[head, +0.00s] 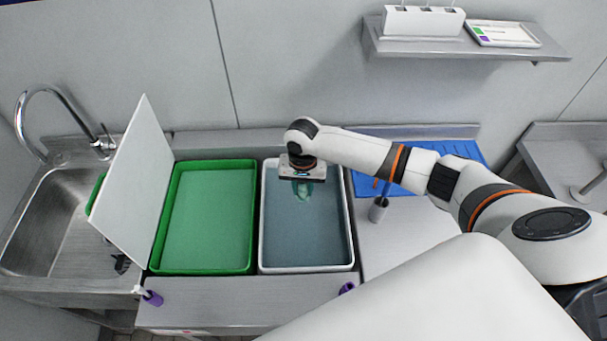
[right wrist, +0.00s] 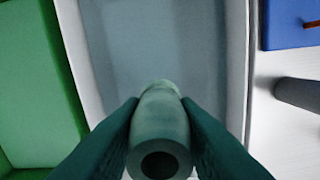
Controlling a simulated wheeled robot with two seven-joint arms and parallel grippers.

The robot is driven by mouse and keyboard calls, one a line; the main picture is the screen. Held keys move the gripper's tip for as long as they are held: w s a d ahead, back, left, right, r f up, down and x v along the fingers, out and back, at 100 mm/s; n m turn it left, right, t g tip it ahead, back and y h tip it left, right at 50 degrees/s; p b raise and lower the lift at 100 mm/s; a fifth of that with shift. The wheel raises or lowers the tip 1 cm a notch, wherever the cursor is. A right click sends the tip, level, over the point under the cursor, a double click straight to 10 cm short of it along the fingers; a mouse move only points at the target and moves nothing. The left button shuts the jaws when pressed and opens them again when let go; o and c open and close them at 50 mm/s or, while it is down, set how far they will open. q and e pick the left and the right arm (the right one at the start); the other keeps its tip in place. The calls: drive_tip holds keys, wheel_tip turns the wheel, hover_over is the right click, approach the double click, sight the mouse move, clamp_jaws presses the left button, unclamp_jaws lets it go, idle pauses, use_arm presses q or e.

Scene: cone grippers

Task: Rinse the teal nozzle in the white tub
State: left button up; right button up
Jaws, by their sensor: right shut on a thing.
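The white tub (head: 307,270) stands on the counter, filled with grey-blue liquid; its white side wall also shows in the right wrist view (right wrist: 237,70). My right gripper (head: 303,190) is over the far part of the tub, pointing down. In the right wrist view its two dark teal fingers are shut on the teal nozzle (right wrist: 160,130), a tapered piece with a dark round hole facing the camera. In the head view the nozzle is small and pale, and I cannot tell how far it is in the liquid. My left gripper is not in view.
A green tub (head: 203,271) sits directly left of the white tub. A tilted white panel (head: 135,180) stands between it and the sink (head: 62,225). A shelf (head: 465,48) hangs above.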

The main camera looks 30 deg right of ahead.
drive_tip(key=f+b, duration=1.5)
drive_tip(key=shift+d+b, duration=0.2)
drive_tip(key=shift+b, duration=0.1)
drive_tip(key=shift+r, duration=0.15)
idle(1.5)
wheel_tip(320, 180, up, 13)
drive_tip(key=p, duration=1.5)
drive_tip(key=shift+p, duration=0.3)
drive_tip(key=shift+r, duration=0.1)
